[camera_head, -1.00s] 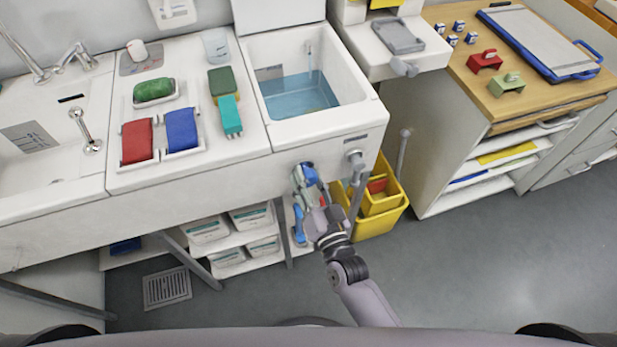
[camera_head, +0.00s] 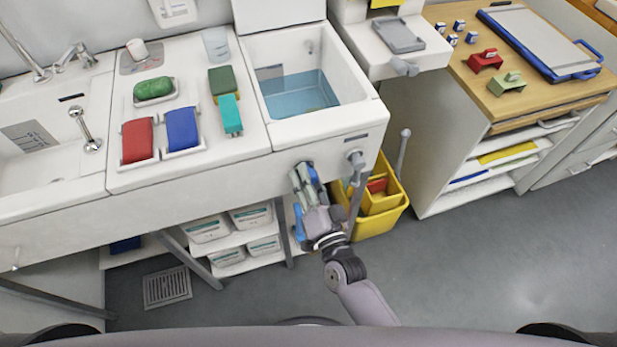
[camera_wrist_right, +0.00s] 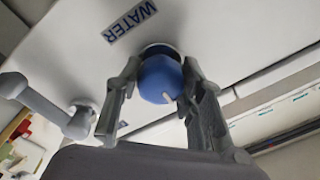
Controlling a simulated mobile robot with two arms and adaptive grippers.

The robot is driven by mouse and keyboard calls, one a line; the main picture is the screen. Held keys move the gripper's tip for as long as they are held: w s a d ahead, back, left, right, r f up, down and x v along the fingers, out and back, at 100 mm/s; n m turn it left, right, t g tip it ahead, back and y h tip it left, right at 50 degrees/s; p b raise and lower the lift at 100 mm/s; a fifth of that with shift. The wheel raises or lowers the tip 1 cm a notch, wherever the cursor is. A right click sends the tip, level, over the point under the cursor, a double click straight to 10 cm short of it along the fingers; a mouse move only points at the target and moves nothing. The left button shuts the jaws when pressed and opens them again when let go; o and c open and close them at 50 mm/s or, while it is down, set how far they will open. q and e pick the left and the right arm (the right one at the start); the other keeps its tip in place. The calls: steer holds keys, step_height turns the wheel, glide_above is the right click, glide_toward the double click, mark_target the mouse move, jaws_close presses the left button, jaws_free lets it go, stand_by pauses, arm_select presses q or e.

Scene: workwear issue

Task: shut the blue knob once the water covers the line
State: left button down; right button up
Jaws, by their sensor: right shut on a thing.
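The blue knob (camera_wrist_right: 160,79) sits on the white front panel under the WATER label. My right gripper (camera_wrist_right: 166,88) has one finger on each side of it and is shut on it. In the head view this gripper (camera_head: 306,180) hides most of the knob at the basin's front. The basin (camera_head: 354,84) holds blue water (camera_head: 300,97) over its floor, well below the rim. A small outlet (camera_head: 309,47) shows on the back wall, with no clear stream under it. I cannot make out the line. My left gripper is out of view.
A grey lever (camera_head: 355,163) sticks out right of the knob. Yellow bins (camera_head: 382,215) stand below it. Red (camera_head: 137,141) and blue (camera_head: 182,130) blocks lie on the counter to the left. The floor in front is clear.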

steer(key=o, duration=1.2)
steer(key=shift+s, duration=0.1)
steer(key=v, duration=1.1)
steer(key=shift+s+d, duration=0.15)
steer(key=shift+s, duration=0.2)
